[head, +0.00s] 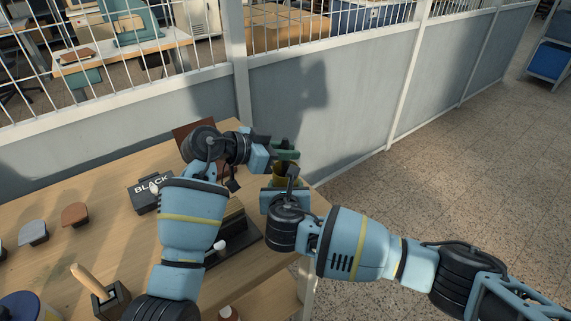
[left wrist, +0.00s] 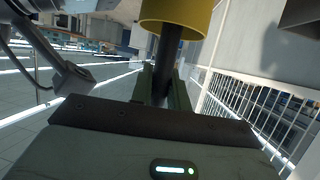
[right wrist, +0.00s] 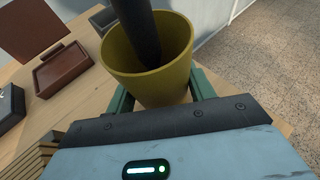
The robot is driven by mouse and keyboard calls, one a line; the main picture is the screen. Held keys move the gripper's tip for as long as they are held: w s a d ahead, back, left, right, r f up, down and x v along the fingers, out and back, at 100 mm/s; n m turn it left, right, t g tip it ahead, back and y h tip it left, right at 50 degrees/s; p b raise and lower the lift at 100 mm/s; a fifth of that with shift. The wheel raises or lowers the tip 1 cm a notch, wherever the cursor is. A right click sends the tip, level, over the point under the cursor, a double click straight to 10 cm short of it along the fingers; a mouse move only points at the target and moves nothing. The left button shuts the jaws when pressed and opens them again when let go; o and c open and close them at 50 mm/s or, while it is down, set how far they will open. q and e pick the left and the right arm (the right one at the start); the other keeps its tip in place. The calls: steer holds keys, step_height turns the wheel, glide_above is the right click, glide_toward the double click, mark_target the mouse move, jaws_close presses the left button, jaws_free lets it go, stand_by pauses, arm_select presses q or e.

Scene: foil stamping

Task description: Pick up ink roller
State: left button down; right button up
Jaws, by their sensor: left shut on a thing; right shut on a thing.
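A yellow cup (right wrist: 127,47) is held between the green fingers of my right gripper (right wrist: 160,90). The cup also shows in the left wrist view (left wrist: 176,14) and, partly covered, in the head view (head: 281,174). A dark rod (right wrist: 138,22), apparently the ink roller's handle, reaches down into the cup. My left gripper (left wrist: 163,88) is shut on this rod (left wrist: 168,55) above the cup. The rod's lower end is hidden in the cup, so I cannot see a roller head. In the head view my left gripper (head: 284,150) is just above the cup.
A wooden table (head: 105,232) lies below. On it are a box marked BLACK (head: 145,196), a brown tray (right wrist: 62,69), several stamp-like blocks (head: 75,214) and a wooden handle in a dark holder (head: 92,281). A grey partition (head: 330,110) stands behind; open floor lies right.

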arm_select(q)
step_height(320, 180, up, 18)
stand_by(0.5)
arm_select(e)
steer(key=o, duration=1.1)
steer(key=shift+c, duration=0.2)
steer(key=v, duration=1.2)
